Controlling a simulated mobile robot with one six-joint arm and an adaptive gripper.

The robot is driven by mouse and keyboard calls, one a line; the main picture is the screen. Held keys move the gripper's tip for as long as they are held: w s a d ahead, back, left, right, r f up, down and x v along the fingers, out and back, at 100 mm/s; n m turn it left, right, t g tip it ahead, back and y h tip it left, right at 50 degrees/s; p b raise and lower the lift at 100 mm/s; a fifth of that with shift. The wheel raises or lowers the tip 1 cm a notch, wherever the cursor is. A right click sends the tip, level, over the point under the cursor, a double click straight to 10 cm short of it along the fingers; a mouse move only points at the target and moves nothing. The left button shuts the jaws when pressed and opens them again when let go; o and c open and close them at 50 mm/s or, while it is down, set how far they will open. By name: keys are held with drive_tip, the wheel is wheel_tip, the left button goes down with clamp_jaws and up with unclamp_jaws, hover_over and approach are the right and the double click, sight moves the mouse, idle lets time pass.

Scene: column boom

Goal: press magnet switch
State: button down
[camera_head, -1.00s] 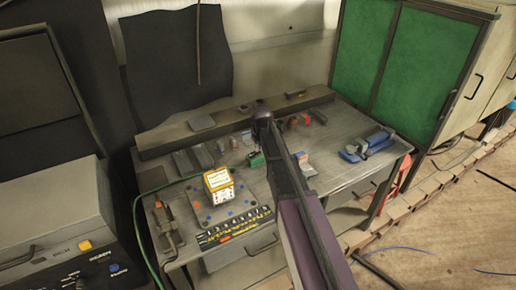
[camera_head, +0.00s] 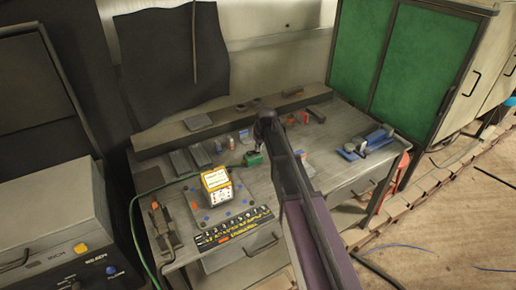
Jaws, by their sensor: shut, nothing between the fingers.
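A small white and orange box (camera_head: 217,185) with small marks on its front stands on a grey plate (camera_head: 243,198) on the workbench. At left, a grey machine (camera_head: 50,215) has a yellow button (camera_head: 81,247) and a blue one (camera_head: 112,270). I cannot tell which part is the magnet switch. My arm reaches from the bottom edge over the bench. My gripper (camera_head: 267,141) is dark and shut, at the arm's far end near a small green block (camera_head: 253,159); the arm partly hides it. I cannot tell whether it touches the block.
A green cable (camera_head: 150,192) runs along the bench's left. Pliers-like tools (camera_head: 165,228) lie at front left, and a numbered strip (camera_head: 233,228) at the front edge. A blue vice-like tool (camera_head: 368,143) stands at right. Small bottles and blocks stand towards the back. A green-panelled cabinet (camera_head: 430,60) stands behind right.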

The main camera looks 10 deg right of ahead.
drive_tip(key=shift+s+a+r+p, duration=0.15)
drive_tip(key=shift+a, duration=0.35)
drive_tip(key=shift+s+a+r+p, duration=0.1)
drive_tip(key=shift+s+a+p, duration=0.05)
drive_tip(key=shift+a, duration=0.35)
drive_tip(key=shift+r, duration=0.15)
drive_tip(key=r+p, duration=0.2)
drive_tip(key=p, duration=0.1)
drive_tip(key=r+p, duration=0.1)
drive_tip(key=r, duration=0.1)
drive_tip(key=shift+w+d, duration=0.15)
drive_tip(key=shift+d, duration=0.2)
drive_tip(key=s+d+r+p, duration=0.1)
drive_tip(key=d+r+p, duration=0.3)
drive_tip(key=r+p, duration=0.4)
drive_tip(key=shift+s+r+p, duration=0.3)
drive_tip(key=shift+r+p, duration=0.1)
drive_tip(key=shift+p, duration=0.1)
drive_tip(key=s+f+m+g+b, duration=0.1)
drive_tip(key=s+f+m+b, duration=0.1)
drive_tip(key=s, duration=1.1)
drive_tip(key=s+d+f+m+g+h+b, duration=0.1)
drive_tip(key=s+f+m+g+b, duration=0.1)
drive_tip(key=s, duration=1.2)
drive_tip(key=shift+d+f+b, duration=0.3)
drive_tip(key=shift+f+b, duration=0.2)
drive_tip(key=shift+f, duration=0.4)
drive_tip(key=shift+a, duration=0.15)
